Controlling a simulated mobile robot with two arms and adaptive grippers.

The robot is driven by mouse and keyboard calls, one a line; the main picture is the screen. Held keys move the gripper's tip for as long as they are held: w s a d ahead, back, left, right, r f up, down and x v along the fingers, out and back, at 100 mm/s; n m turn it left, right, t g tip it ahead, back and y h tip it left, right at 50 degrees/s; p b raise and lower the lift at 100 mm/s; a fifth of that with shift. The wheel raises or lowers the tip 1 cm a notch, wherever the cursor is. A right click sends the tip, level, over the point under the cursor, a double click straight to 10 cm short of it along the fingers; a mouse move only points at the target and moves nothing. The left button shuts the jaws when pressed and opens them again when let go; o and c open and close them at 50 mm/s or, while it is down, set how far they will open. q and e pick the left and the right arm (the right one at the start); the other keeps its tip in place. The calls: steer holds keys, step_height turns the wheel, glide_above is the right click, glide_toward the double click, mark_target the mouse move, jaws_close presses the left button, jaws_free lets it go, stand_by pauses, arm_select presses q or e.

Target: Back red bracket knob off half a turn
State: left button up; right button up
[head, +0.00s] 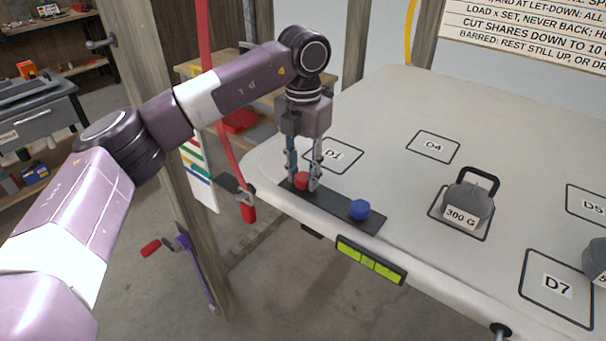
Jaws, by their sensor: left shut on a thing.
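The red bracket knob (301,181) sits at the left end of a dark bracket plate (333,207) on the front edge of the pale roof panel. My left gripper (302,184) points down over it, and its fingers are shut on the red knob from both sides. The fingers hide part of the knob. A blue knob (359,210) stands on the same plate to the right, apart from the gripper. My right gripper is not in view.
A 300 G weight (468,203) with a black handle stands on the pale panel (385,112). Another weight is cut off at the right edge. A red strap (226,150) hangs left of the gripper beside a wooden post (150,110). A yellow-green level (371,260) is on the front edge.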

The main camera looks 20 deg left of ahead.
arm_select(q)
steer(key=n, duration=0.4)
steer(key=shift+f+n+b, duration=0.1)
steer(key=shift+n+b, duration=0.2)
steer(key=n, duration=0.4)
steer(key=shift+n+b, duration=0.3)
steer(key=n, duration=0.4)
steer(key=shift+b, duration=0.35)
steer(key=n, duration=0.5)
steer(key=shift+b, duration=0.35)
steer(key=shift+s+f+n, duration=0.1)
steer(key=shift+n, duration=0.3)
steer(key=o, duration=1.2)
steer(key=shift+c, duration=0.2)
